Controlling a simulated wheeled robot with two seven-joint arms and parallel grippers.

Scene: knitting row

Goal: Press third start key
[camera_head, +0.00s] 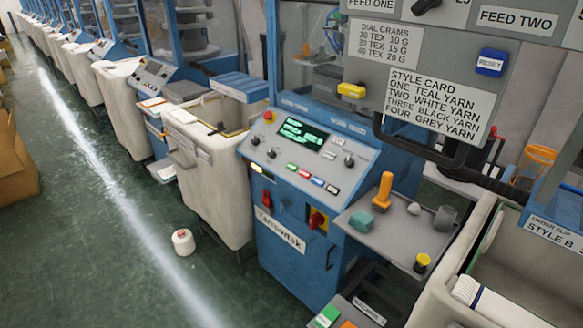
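The nearest blue knitting machine has a sloped grey control panel (340,155) with a lit green display (303,133). Neither of my grippers is in view.
A grey side tray (385,235) holds several small items. Pale bins (215,185) stand between machines.

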